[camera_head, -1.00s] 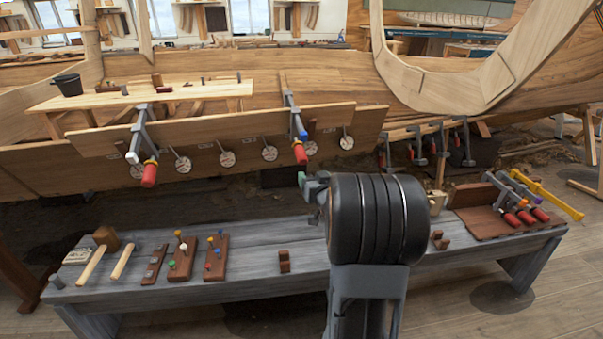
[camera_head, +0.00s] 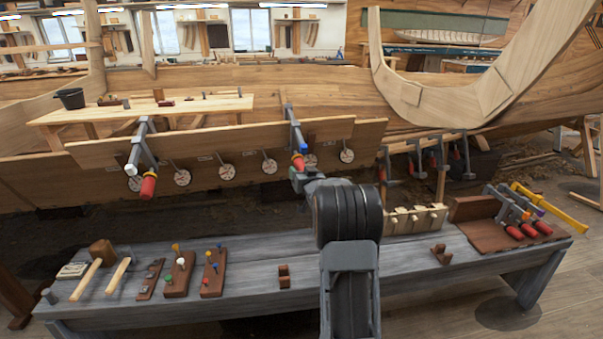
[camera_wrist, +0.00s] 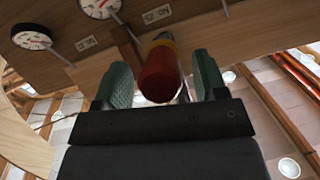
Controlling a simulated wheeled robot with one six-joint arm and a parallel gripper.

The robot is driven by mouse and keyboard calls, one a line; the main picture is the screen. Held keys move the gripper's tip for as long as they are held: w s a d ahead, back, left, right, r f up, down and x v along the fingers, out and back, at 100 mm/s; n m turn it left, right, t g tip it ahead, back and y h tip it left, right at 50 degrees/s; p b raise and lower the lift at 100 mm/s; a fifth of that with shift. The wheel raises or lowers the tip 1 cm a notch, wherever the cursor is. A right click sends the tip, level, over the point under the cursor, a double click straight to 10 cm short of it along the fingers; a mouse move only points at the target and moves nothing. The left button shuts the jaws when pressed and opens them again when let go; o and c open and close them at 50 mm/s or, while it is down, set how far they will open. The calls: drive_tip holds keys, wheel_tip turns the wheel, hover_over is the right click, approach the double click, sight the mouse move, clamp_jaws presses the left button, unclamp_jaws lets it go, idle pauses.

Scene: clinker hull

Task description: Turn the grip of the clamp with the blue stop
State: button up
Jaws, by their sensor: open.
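The clamp with the blue stop (camera_head: 304,149) hangs on the hull plank, with its red grip (camera_head: 298,162) pointing down. My gripper (camera_head: 302,179) is just below that grip in the head view. In the wrist view, the red grip (camera_wrist: 160,78) with a yellow collar (camera_wrist: 161,40) stands between the two green finger pads of my gripper (camera_wrist: 163,82). The gripper is open. A gap shows at the right pad; whether the left pad touches the grip is unclear. The blue stop is not visible in the wrist view.
A second clamp with a white stop (camera_head: 132,169) hangs to the left on the same plank (camera_head: 230,140). Several round dials line the plank. Below, a grey bench (camera_head: 330,262) bears mallets, peg boards and a brown board (camera_head: 478,238) with more clamps.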

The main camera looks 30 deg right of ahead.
drive_tip(key=shift+w+d, duration=0.1)
drive_tip(key=shift+w, duration=0.2)
drive_tip(key=c, duration=0.9)
drive_tip(key=shift+b, duration=0.3)
